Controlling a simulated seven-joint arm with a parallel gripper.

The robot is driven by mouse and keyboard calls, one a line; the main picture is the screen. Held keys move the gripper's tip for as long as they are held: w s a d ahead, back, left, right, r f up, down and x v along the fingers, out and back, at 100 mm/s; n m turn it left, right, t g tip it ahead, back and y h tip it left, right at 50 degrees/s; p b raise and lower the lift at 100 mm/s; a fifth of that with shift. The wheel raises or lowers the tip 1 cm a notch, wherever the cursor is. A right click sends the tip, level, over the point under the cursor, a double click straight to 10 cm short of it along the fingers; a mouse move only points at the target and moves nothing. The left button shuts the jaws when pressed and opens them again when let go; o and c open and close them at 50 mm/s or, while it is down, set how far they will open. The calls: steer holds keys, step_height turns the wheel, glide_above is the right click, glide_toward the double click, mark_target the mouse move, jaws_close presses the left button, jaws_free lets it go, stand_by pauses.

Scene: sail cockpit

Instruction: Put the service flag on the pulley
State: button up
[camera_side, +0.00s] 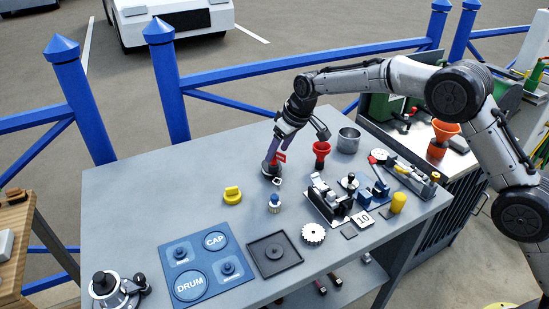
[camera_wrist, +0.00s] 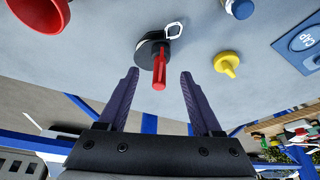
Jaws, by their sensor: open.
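The red service flag (camera_side: 280,157) stands at a dark rounded base on the grey table, near the back edge. In the wrist view the flag (camera_wrist: 159,70) shows as a red upright shape. The dark base (camera_wrist: 151,47) carries a pale metal ring (camera_wrist: 174,30) and resembles a pulley block, but I cannot tell surely that it is the pulley. My gripper (camera_side: 281,153) is low over the flag. In the wrist view its two purple fingers (camera_wrist: 159,74) are apart, one on each side of the flag, with visible gaps.
A red funnel (camera_side: 321,150) and a metal cup (camera_side: 348,140) stand right of my gripper. A yellow knob (camera_side: 232,194) and a blue-white bottle (camera_side: 274,202) are in front. A blue board (camera_side: 207,265) and a black tray (camera_side: 274,254) lie nearer. A metal mechanism (camera_side: 328,203) stands right.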

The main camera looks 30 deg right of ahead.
steer(key=v, duration=0.6)
steer(key=shift+r, duration=0.35)
steer(key=shift+s+d+r, duration=0.1)
steer(key=shift+s+d, duration=0.05)
steer(key=shift+s, duration=0.05)
steer(key=s+d+r+m, duration=0.1)
steer(key=s+d+r, duration=0.45)
steer(key=s, duration=0.35)
steer(key=s+d+r+m, duration=0.1)
steer(key=s+d+r, duration=0.4)
steer(key=s, duration=0.4)
steer(key=s+d+f+m+h, duration=0.1)
steer(key=s+d+f, duration=0.1)
steer(key=s, duration=1)
steer(key=s+d+f+m+t, duration=0.1)
steer(key=s+d+f, duration=0.1)
steer(key=s, duration=1.1)
steer(key=shift+s+d+f+h, duration=0.2)
steer(key=shift+s+d+h, duration=0.1)
steer(key=shift+h, duration=0.1)
